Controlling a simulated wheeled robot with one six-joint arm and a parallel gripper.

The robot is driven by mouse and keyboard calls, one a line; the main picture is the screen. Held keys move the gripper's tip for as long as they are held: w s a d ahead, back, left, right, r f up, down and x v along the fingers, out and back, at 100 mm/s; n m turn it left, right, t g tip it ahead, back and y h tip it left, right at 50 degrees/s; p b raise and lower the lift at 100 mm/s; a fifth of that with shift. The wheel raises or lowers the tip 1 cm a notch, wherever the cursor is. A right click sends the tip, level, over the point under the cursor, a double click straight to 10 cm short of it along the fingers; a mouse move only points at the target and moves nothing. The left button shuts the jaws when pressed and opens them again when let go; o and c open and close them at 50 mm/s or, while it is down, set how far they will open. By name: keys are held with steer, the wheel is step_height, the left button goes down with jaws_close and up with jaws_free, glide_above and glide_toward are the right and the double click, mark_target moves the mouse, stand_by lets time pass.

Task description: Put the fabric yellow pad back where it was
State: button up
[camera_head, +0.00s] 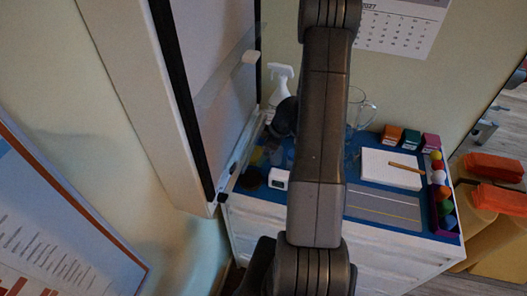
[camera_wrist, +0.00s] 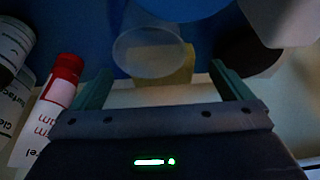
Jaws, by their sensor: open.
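The yellow pad (camera_wrist: 182,76) lies on the blue surface in the wrist view, partly hidden behind a clear round cup (camera_wrist: 146,48). A dim yellowish patch by the glass board in the head view (camera_head: 257,157) may be the same pad. My gripper (camera_wrist: 161,68) is open, with its two green fingers apart and nothing visibly held between them. The pad shows in the gap beyond the fingers; whether they touch it I cannot tell.
A red-capped bottle (camera_wrist: 64,85) stands close to the left finger. A dark round object (camera_wrist: 248,48) is near the right finger. The blue-topped cabinet (camera_head: 446,232) also holds a spray bottle (camera_head: 281,83), a white pad (camera_head: 391,170) and a tray of coloured balls (camera_head: 447,226).

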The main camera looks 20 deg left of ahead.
steer(key=p+v, duration=0.1)
steer(key=v, duration=0.8)
steer(key=shift+d+r+p, duration=0.15)
steer(key=shift+r+p, duration=0.15)
steer(key=b+x, duration=0.3)
steer(key=x, duration=0.9)
steer(key=shift+r+p, duration=0.7)
steer(key=shift+p, duration=0.15)
steer(key=shift+f, duration=0.1)
